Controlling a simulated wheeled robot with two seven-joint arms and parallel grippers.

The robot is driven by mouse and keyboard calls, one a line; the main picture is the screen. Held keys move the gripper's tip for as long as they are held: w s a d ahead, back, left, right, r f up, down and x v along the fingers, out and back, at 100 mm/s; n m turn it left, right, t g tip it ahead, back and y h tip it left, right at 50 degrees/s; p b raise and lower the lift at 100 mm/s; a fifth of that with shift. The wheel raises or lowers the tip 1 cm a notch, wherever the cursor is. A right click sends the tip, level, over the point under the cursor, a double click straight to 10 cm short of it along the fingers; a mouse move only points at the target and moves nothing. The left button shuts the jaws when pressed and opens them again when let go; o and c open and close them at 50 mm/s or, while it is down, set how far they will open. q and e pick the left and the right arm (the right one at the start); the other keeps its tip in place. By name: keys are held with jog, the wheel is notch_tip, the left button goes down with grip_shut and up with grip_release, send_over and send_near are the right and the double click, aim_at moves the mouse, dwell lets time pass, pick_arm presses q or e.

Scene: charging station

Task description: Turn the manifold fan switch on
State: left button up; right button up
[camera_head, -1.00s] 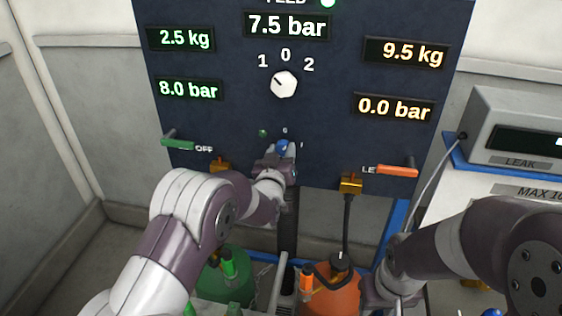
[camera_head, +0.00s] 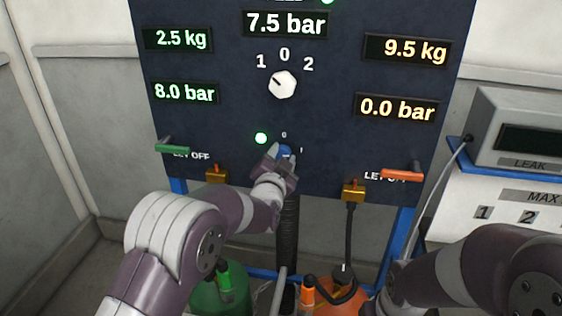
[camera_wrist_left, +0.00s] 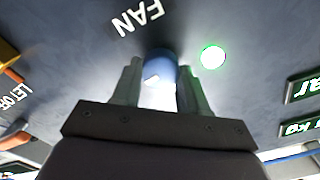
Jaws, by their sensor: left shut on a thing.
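The fan switch (camera_head: 286,150) is a small blue knob low on the dark panel, with small "0" and "1" marks around it. My left gripper (camera_head: 280,156) is at the knob and shut on it. In the left wrist view the blue knob (camera_wrist_left: 160,66) sits between the two fingers of the left gripper (camera_wrist_left: 155,82), under the word "FAN". A round lamp (camera_head: 261,138) beside the switch glows green; it also shows bright in the left wrist view (camera_wrist_left: 213,57). The knob's pointer is hard to read. My right arm shows at the lower right, without its fingers.
A white selector knob (camera_head: 283,84) sits above, pointing towards "1". A green lever (camera_head: 173,148) and an orange lever (camera_head: 402,175) stick out at the panel's sides. Green (camera_head: 222,292) and orange (camera_head: 343,295) cylinders stand below, with hoses.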

pick_arm(q)
jog(key=shift+m, duration=0.7)
jog(key=o, duration=1.1)
jog(key=shift+c, duration=0.2)
jog(key=s+a+b, duration=0.2)
jog(key=s+b, duration=0.1)
jog(key=s, duration=0.9)
jog(key=shift+s+a, duration=0.2)
